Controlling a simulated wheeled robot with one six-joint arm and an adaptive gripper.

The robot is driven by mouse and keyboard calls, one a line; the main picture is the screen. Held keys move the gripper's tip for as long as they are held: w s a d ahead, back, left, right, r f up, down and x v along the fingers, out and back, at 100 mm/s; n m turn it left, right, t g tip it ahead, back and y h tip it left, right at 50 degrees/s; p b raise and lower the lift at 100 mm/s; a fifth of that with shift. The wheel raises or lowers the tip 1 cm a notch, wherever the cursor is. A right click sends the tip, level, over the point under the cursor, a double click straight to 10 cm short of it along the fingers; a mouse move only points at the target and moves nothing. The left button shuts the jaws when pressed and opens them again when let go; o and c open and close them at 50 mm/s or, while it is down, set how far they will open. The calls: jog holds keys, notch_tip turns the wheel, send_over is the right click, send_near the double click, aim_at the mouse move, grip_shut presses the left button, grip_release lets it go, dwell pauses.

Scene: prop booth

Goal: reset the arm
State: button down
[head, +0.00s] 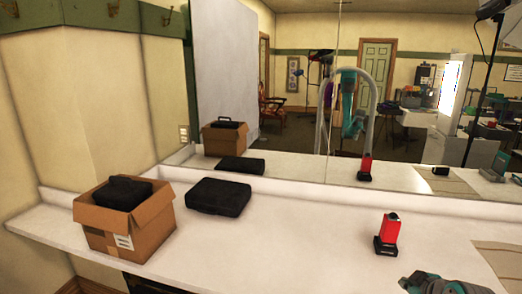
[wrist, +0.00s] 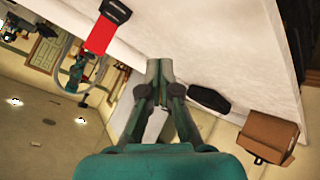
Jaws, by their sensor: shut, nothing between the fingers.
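My gripper (wrist: 160,68) shows in the wrist view with its two teal fingers together at the tips. They are shut and nothing shows between them. The wrist view is tipped over, with the counter at its top. The gripper is apart from the things on the counter. In the head view only a teal piece of my arm shows at the bottom right corner, and the fingertips are out of that frame. My arm is also reflected in the mirror.
On the white counter (head: 290,245) stand a cardboard box (head: 150,222) with a black case (head: 118,192) in it, another black case (head: 218,197) and a red object with a black base (head: 388,230). A brown mat (head: 505,262) lies right. A mirror (head: 300,130) backs the counter. The counter's middle is clear.

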jog(key=s+a+f+m+t, duration=0.1)
jog(key=s+a+f, duration=0.3)
jog(key=f, duration=0.2)
jog(key=s+a+f+m, duration=0.2)
jog(key=s+a+f, duration=0.3)
jog(key=f, duration=0.2)
jog(key=s+a+f+m+t, duration=0.1)
jog(key=s+a+f, duration=0.15)
jog(key=s, duration=0.35)
jog(key=s+a+f+m, duration=0.1)
jog(key=s+a+f, duration=0.1)
jog(key=s+a, duration=0.35)
jog(key=s+a+r+t, duration=0.1)
jog(key=s+r, duration=0.2)
jog(key=s, duration=0.6)
jog(key=s+a+r+m+t, duration=0.1)
jog(key=s+r, duration=0.3)
jog(key=s, duration=0.5)
jog(key=s+a+r+t, duration=0.1)
jog(key=s+a+r, duration=0.1)
jog(key=s, duration=0.7)
jog(key=shift+a+r+m+y, duration=0.3)
jog(key=shift+a+r+y, duration=0.1)
jog(key=shift+r, duration=0.25)
jog(key=shift+s, duration=0.1)
